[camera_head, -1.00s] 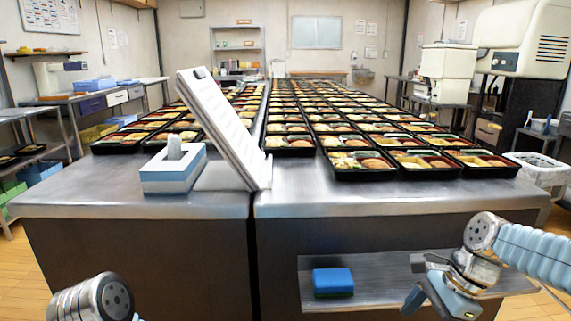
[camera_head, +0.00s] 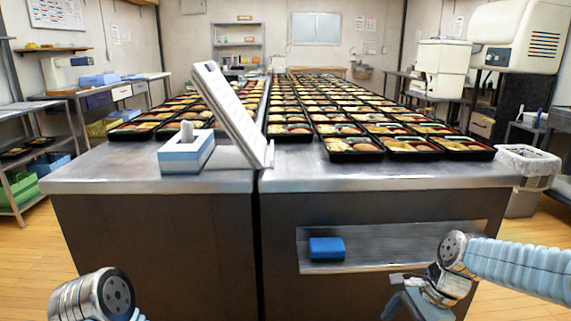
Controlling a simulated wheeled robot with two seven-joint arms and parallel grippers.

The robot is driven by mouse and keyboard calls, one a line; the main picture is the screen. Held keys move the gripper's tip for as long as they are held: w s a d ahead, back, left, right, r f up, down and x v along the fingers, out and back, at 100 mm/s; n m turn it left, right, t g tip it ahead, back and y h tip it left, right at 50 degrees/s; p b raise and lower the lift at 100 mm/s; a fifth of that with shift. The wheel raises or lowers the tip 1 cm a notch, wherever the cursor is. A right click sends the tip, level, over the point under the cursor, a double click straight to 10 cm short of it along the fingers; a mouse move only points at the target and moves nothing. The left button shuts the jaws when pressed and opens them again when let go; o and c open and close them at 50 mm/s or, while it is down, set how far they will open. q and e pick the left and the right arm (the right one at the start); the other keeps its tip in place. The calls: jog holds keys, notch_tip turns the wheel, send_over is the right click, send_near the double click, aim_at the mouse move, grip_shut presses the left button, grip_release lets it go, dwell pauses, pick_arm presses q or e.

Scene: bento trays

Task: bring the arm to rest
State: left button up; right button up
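My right arm comes in from the lower right, and its gripper (camera_head: 408,299) hangs in front of the table's lower shelf, pointing down to the left. Its fingertips run toward the bottom edge, and I cannot tell how far they are apart. Only a silver joint of my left arm shows at the lower left; the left gripper itself is below the picture.
Two metal tables (camera_head: 120,181) stand ahead with rows of filled bento trays (camera_head: 352,151). A white upright panel (camera_head: 232,110) and a tissue box (camera_head: 186,154) stand near the front edge. A blue sponge (camera_head: 326,249) lies on the lower shelf (camera_head: 400,240).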

jog(key=a+f+n, duration=0.2)
jog(key=f+n, duration=0.1)
jog(key=f, duration=0.6)
jog(key=a+f+n, duration=0.3)
jog(key=f, duration=0.5)
jog(key=s+a+f+n, duration=0.3)
jog(key=s+f, duration=0.2)
jog(key=f, duration=0.2)
jog(key=s+a+f+n, duration=0.4)
jog(key=s+f, duration=0.1)
jog(key=f, duration=0.3)
jog(key=shift+s+f, duration=0.2)
